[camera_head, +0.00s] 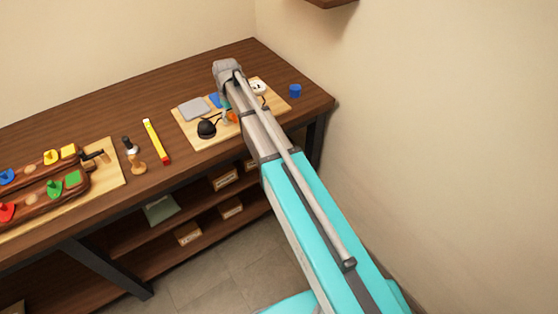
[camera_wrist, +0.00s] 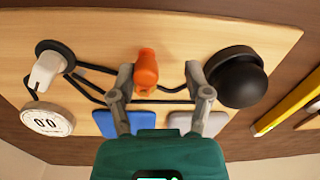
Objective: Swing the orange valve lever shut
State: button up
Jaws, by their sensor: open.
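The orange valve lever (camera_wrist: 146,68) stands on a light wooden board (camera_wrist: 180,30) in the wrist view. It appears between the two fingertips of my gripper (camera_wrist: 157,82), nearer the left finger, with a gap on both sides. My gripper is open and holds nothing. How far the fingertips are from the lever in depth I cannot tell. In the head view a small orange bit of the lever (camera_head: 232,117) shows beside my arm, which covers part of the board.
On the board are a black dome (camera_wrist: 238,78), a white knob (camera_wrist: 46,72), a round white gauge (camera_wrist: 47,119), a blue pad (camera_wrist: 124,122), a grey pad (camera_head: 194,109) and a black cable (camera_wrist: 95,68). A yellow level (camera_head: 156,140) lies left of the board; a blue cup (camera_head: 295,91) stands right.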

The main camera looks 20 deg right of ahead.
jog(key=m, duration=0.1)
jog(key=a+m, duration=0.1)
jog(key=m, duration=0.2)
jog(key=shift+w+a, duration=0.2)
jog(key=shift+a, duration=0.15)
jog(key=shift+w+a+r+m, duration=0.15)
jog(key=shift+a+m, duration=0.1)
jog(key=shift+m, duration=0.45)
jog(key=shift+w+a+f+m, duration=0.1)
jog(key=shift+a+m, duration=0.15)
jog(key=shift+m, duration=0.45)
jog(key=shift+w+a+r+m, duration=0.15)
jog(key=shift+a+m, duration=0.1)
jog(key=shift+m, duration=0.45)
notch_tip(320, 180, up, 14)
jog(key=p, duration=1.4)
jog(key=s+d+f+n+b, duration=0.1)
jog(key=s+d+f+b, duration=0.3)
jog(key=s, duration=0.5)
jog(key=s+d+f+n+b, duration=0.1)
jog(key=s+d+f+b, duration=0.3)
jog(key=s, duration=0.4)
jog(key=s+d+f+n+b, duration=0.1)
jog(key=s+d+f+b, duration=0.4)
jog(key=s, duration=0.4)
jog(key=shift+s+d+f, duration=0.25)
jog(key=shift+s+d, duration=0.05)
jog(key=shift+s, duration=0.05)
jog(key=shift+c, duration=0.4)
